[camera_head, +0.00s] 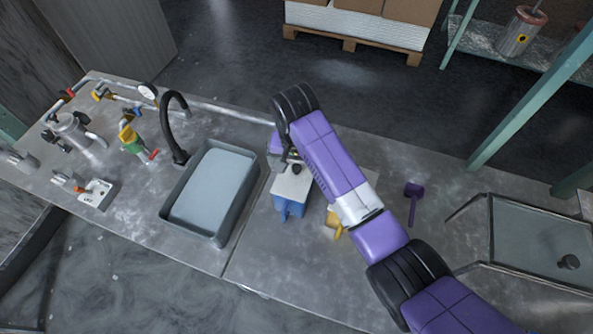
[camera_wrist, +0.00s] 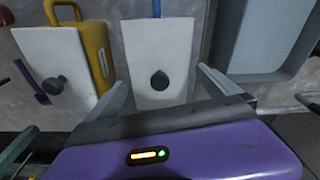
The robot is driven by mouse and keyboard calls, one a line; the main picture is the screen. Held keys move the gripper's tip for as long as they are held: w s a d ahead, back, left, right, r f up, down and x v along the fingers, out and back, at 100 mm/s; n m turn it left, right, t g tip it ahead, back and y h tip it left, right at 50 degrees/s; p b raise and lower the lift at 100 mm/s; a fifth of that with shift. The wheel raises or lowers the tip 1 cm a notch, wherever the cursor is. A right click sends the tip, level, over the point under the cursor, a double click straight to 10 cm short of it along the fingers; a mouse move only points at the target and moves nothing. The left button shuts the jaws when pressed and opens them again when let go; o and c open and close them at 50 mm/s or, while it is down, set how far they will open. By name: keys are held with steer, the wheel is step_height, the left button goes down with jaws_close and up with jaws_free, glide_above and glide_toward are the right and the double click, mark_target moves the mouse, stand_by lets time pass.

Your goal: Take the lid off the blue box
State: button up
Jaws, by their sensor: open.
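The blue box (camera_head: 289,209) stands on the counter right of the sink, with a white lid (camera_head: 286,187) on top and a dark round knob (camera_head: 297,169) on the lid. In the wrist view the lid (camera_wrist: 157,45) and its knob (camera_wrist: 159,81) face me, and a strip of blue (camera_wrist: 156,8) shows beyond the lid's far edge. My gripper (camera_wrist: 163,80) is open and empty, its fingers on either side of the lid and knob in that view. I cannot tell the height between the fingertips and the knob. The gripper hides part of the lid in the head view.
A yellow container (camera_wrist: 97,50) with a handle and another white knobbed lid (camera_wrist: 52,60) stand left of the blue box in the wrist view. The sink (camera_head: 211,190) with a black faucet (camera_head: 172,125) is close by. A purple tool (camera_head: 413,200) lies to the right.

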steer(key=shift+f, duration=0.4)
steer(key=shift+c, duration=0.2)
steer(key=c, duration=1)
steer(key=shift+r, duration=0.1)
